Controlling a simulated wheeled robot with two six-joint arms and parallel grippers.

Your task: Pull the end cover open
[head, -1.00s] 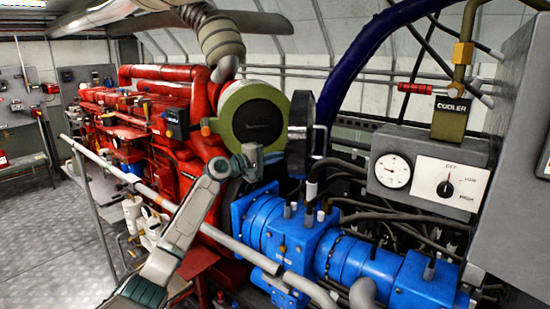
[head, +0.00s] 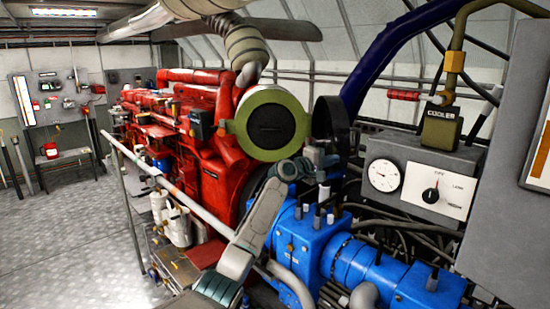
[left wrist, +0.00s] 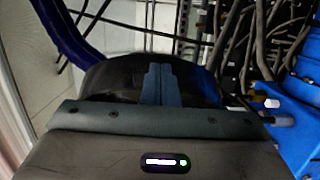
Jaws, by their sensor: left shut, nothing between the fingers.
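The end cover is a black round disc (head: 331,118), standing at an angle to the right of the green-rimmed round housing (head: 268,124) on the red engine, with a gap between their upper parts. My left gripper (head: 318,158) is at the lower edge of the disc, its fingers shut and empty. The left wrist view shows the shut fingers (left wrist: 160,84) in front of a dark round surface, which looks like the cover (left wrist: 105,82). I cannot tell whether they touch it. The cover's handle is not clear. My right gripper is not in view.
Blue pump units (head: 315,245) lie below and right of the gripper. A pale railing (head: 170,190) runs along the engine.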

